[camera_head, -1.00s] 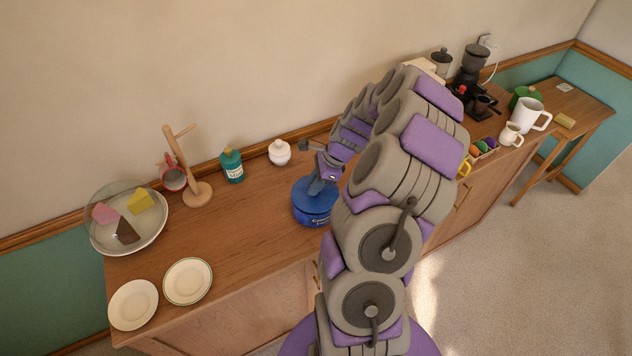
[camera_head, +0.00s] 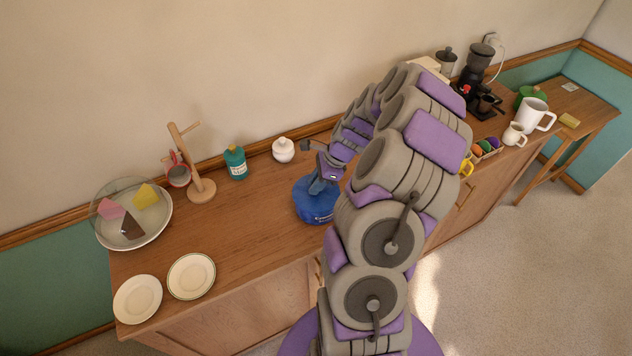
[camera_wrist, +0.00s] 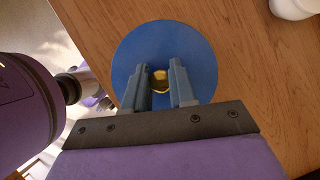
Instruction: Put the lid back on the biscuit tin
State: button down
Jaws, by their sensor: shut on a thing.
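The blue biscuit tin (camera_head: 318,217) stands on the wooden cabinet top, partly hidden by my arm. The round blue lid (camera_wrist: 135,50) fills the middle of the wrist view, with a small yellow knob (camera_wrist: 160,80) at its centre. My gripper (camera_wrist: 160,75) is shut on this knob, one finger on each side. In the head view my gripper (camera_head: 319,186) points down at the top of the tin. The lid is over the tin's opening; I cannot tell whether it is fully seated or slightly raised.
A white lidded pot (camera_head: 283,150), a teal bottle (camera_head: 236,164) and a wooden mug stand (camera_head: 190,165) are behind and left. Two plates (camera_head: 137,299) and a cake dish (camera_head: 158,232) are farther left. Mugs (camera_head: 514,134) and a coffee machine stand right. Bare wood lies left of the tin.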

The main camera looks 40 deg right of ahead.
jog(key=shift+d+f+p, duration=0.1)
jog(key=shift+d+p, duration=0.25)
jog(key=shift+p, duration=0.05)
dwell(0.5)
jog(key=shift+c, duration=1.9)
grip_release()
jog(key=shift+r+p, duration=2.6)
jog(key=shift+r, duration=0.95)
grip_shut()
